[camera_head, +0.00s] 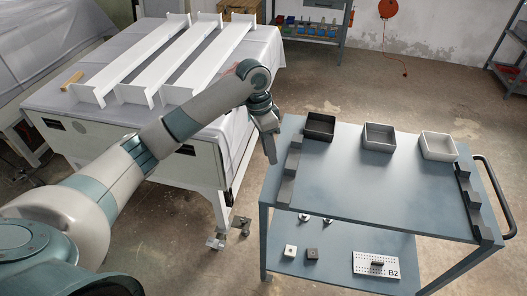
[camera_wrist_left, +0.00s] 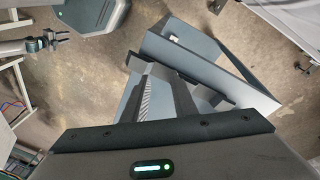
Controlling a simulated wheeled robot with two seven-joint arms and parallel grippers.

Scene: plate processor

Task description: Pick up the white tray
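The white tray (camera_head: 439,146) is a small open box at the back right of the blue-grey cart's top (camera_head: 370,190). It stands upright and looks empty. My left gripper (camera_head: 270,157) points down just off the cart's left edge, far to the left of the white tray and not touching it. In the left wrist view its two fingers (camera_wrist_left: 162,92) stand apart with nothing held between them. The white tray cannot be made out in that view. My right gripper does not show in the head view.
A grey tray (camera_head: 378,137) and a black tray (camera_head: 319,127) stand left of the white tray. Dark notched racks line the cart's left (camera_head: 289,170) and right (camera_head: 473,200) sides. The cart's middle is clear. A table with long white beams (camera_head: 155,60) is at left.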

